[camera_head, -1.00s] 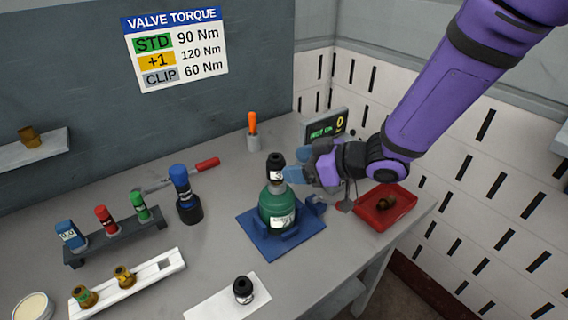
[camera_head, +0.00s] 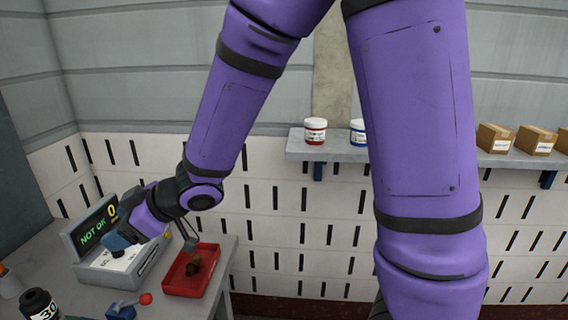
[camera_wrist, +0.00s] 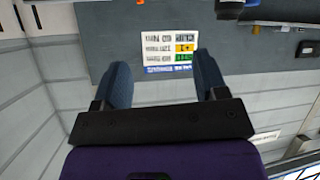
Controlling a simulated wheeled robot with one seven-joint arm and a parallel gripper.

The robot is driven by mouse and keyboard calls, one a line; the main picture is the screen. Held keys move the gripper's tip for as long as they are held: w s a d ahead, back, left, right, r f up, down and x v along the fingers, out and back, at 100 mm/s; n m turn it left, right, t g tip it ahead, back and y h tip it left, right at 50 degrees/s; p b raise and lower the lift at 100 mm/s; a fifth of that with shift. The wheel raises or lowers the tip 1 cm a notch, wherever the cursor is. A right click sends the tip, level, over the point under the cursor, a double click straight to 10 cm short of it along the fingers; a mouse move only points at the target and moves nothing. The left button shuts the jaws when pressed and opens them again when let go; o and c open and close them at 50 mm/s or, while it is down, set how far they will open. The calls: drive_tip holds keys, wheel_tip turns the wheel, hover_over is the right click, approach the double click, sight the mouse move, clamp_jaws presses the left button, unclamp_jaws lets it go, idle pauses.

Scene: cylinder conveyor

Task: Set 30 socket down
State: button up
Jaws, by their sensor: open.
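The black socket marked 30 (camera_head: 40,304) shows at the bottom left of the head view. What it rests on is cut off by the picture edge. My gripper (camera_head: 118,240) is to the right of and beyond the socket, in front of the display box, and apart from the socket. In the wrist view my gripper (camera_wrist: 163,78) has its two blue fingers spread wide, with nothing between them. The socket cannot be made out in the wrist view.
A display box (camera_head: 108,255) reads NOT OK and 0. A red tray (camera_head: 177,283) with a brown part (camera_head: 193,266) stands on the bench's right end. A wall shelf (camera_head: 335,155) carries jars and boxes. The wrist view shows the torque sign (camera_wrist: 168,45) upside down.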

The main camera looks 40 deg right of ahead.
drive_tip(key=w+d+r+m+t+h, duration=0.25)
drive_tip(key=d+r+m+h, duration=0.35)
drive_tip(key=d, duration=0.6)
drive_tip(key=s+d+r+m+h, duration=0.2)
drive_tip(key=s+d+r+m, duration=0.1)
drive_tip(key=s+d, duration=0.4)
drive_tip(key=s+d+r+m+g+h, duration=0.1)
drive_tip(key=s+d+r+m+h, duration=0.1)
drive_tip(key=s+d, duration=0.6)
wheel_tip(320, 180, up, 2)
drive_tip(key=shift+d+m+h, duration=0.3)
drive_tip(key=shift+m+h, duration=0.1)
drive_tip(key=shift+h, duration=0.2)
drive_tip(key=shift+o, duration=0.5)
drive_tip(key=s+m+g, duration=0.1)
drive_tip(key=s+g, duration=0.1)
drive_tip(key=s, duration=0.7)
drive_tip(key=shift+d+m+g+y, duration=0.3)
drive_tip(key=shift+d+m+g, duration=0.05)
drive_tip(key=shift+m, duration=0.05)
